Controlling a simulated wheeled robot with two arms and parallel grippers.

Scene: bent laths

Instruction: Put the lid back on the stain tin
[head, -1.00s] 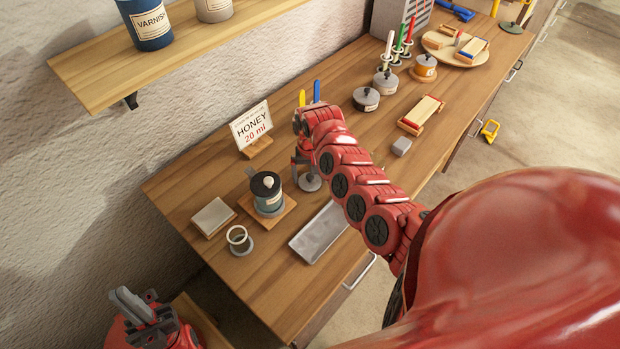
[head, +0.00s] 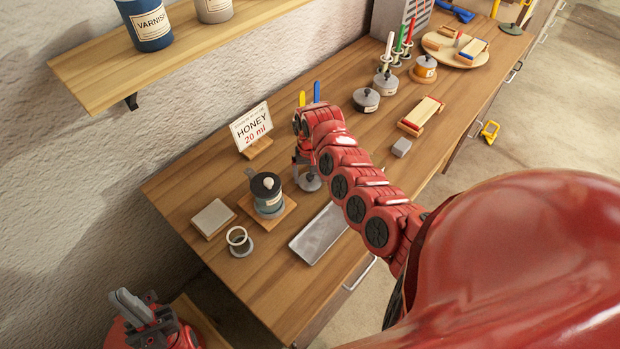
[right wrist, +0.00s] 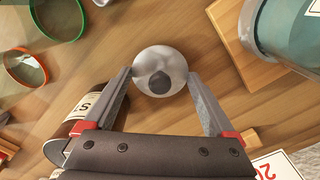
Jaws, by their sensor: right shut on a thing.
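The stain tin (right wrist: 88,103) is brown with a pale label showing "ST", at the lower left of the right wrist view. In the head view it is hidden behind my right arm. A round grey lid (right wrist: 160,60) with a dark knob lies between the fingertips of my right gripper (right wrist: 162,80), which is shut on it. In the head view, the lid (head: 308,182) shows below my right gripper (head: 304,158), low over the bench; I cannot tell if it touches. My left gripper (head: 130,304) is empty at the lower left, fingers together, away from the bench.

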